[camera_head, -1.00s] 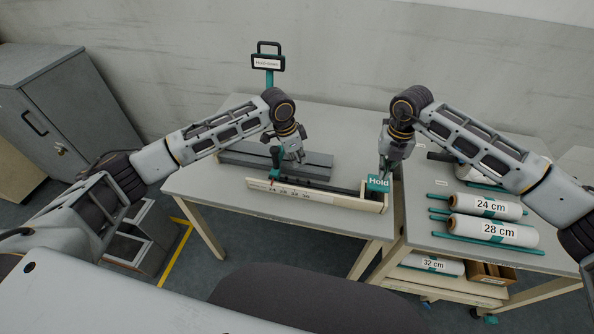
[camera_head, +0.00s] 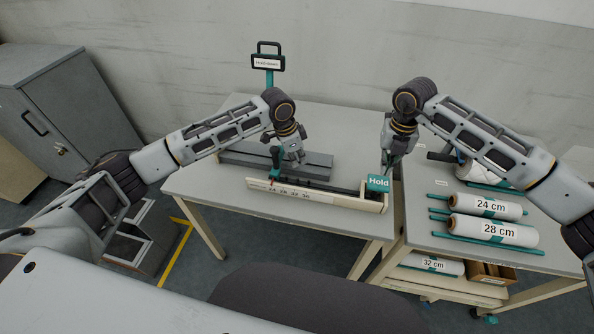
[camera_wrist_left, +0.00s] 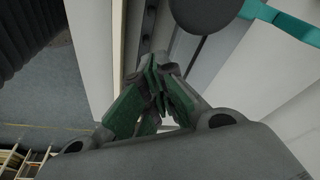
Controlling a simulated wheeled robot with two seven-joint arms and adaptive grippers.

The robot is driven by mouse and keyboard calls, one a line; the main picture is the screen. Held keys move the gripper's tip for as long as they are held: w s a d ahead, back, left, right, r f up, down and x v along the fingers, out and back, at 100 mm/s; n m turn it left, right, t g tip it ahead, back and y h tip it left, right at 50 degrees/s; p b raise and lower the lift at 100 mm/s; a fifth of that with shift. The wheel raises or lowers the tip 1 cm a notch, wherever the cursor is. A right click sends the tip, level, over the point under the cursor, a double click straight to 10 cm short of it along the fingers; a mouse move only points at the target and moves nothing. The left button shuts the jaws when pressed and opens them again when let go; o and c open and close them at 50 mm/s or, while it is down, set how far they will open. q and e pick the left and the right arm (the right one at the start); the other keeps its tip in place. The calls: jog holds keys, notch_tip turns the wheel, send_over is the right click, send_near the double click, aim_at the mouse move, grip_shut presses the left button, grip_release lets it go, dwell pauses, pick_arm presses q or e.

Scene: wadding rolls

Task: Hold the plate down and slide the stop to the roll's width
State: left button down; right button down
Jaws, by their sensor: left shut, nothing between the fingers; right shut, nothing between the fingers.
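The plate labelled "Hold" (camera_head: 378,184) is teal and sits at the right end of the long fixture. My right gripper (camera_head: 387,172) is shut and empty, just behind and above it; I cannot tell whether they touch. The teal stop (camera_head: 275,163) stands near the left end of the fixture, behind a pale scale strip (camera_head: 315,196) with printed numbers. My left gripper (camera_head: 295,160) is shut and empty, just right of the stop, over the grey rail. In the left wrist view its green-padded fingers (camera_wrist_left: 155,85) are together, with a teal bar (camera_wrist_left: 285,20) at upper right.
A roll marked 24 cm (camera_head: 485,206) and one marked 28 cm (camera_head: 495,231) lie on the right-hand cart, with another roll behind them. A 32 cm roll (camera_head: 433,264) lies on its lower shelf. A labelled sign (camera_head: 267,63) stands behind the fixture. The table's left front is clear.

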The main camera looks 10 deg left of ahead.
notch_tip(320, 180, up, 11)
jog(key=p, duration=1.1)
dwell(1.0)
jog(key=shift+s+f, duration=0.15)
dwell(0.5)
